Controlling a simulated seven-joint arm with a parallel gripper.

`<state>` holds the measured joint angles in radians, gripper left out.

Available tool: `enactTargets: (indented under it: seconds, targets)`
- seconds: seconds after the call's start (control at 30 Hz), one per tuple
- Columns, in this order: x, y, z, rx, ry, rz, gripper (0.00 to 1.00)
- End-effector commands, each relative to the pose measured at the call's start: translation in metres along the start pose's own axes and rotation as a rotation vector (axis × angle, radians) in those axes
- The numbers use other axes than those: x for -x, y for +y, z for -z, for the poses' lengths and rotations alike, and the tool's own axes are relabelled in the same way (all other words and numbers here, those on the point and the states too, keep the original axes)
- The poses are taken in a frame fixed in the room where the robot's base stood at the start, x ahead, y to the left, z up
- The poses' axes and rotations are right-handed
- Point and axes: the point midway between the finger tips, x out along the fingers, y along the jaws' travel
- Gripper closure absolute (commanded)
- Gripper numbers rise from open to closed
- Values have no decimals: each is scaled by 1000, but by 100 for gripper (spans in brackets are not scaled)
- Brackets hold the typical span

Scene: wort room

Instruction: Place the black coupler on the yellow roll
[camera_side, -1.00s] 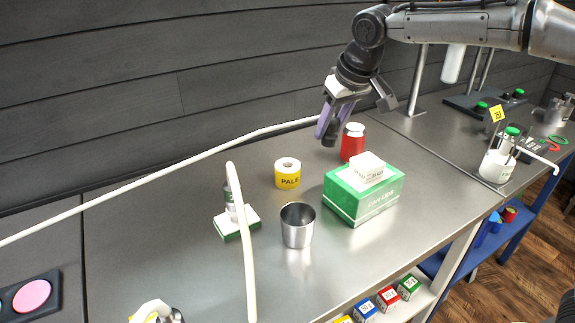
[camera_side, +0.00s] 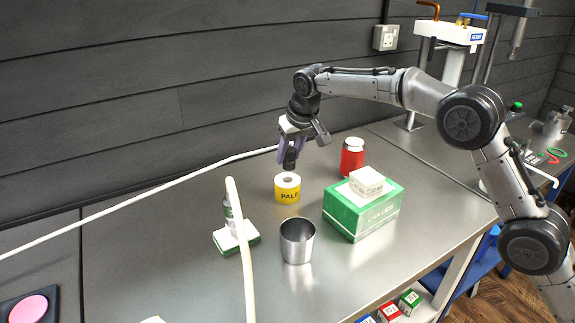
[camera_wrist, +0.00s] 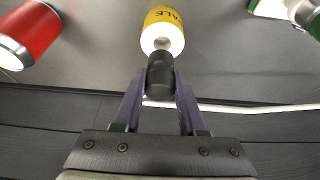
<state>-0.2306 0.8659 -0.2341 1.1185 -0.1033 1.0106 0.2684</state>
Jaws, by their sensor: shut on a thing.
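The yellow roll (camera_side: 287,188), a white-topped roll with a yellow label reading PALE, stands upright on the steel bench. It also shows at the top of the wrist view (camera_wrist: 163,32). My gripper (camera_side: 291,157) is just above the roll in the side view. It is shut on the black coupler (camera_wrist: 160,76), a short dark cylinder between the purple fingers. The coupler also shows in the side view (camera_side: 289,160), its lower end close over the roll's top. I cannot tell whether they touch.
A red canister (camera_side: 352,158) stands right of the roll. A green box (camera_side: 362,210) bears a white box (camera_side: 366,181). A steel cup (camera_side: 297,241) stands in front. A white tube runs behind.

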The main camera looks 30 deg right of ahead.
Motion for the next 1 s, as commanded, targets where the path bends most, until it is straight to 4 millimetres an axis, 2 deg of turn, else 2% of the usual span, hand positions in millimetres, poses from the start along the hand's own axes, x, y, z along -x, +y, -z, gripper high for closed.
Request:
enactTargets:
  seconds: [0.17, 0.37, 0.77, 0.8, 0.93, 1.0]
  targets:
    - [-12, -2, 4, 0, 1, 0, 100]
    - [-35, -1, -8, 0, 0, 0, 100]
    - [-40, -1, -10, 0, 1, 0, 100]
    - [-40, -1, -10, 0, 1, 0, 54]
    - [-40, -1, -10, 0, 1, 0, 31]
    - [-40, -1, -10, 0, 1, 0, 30]
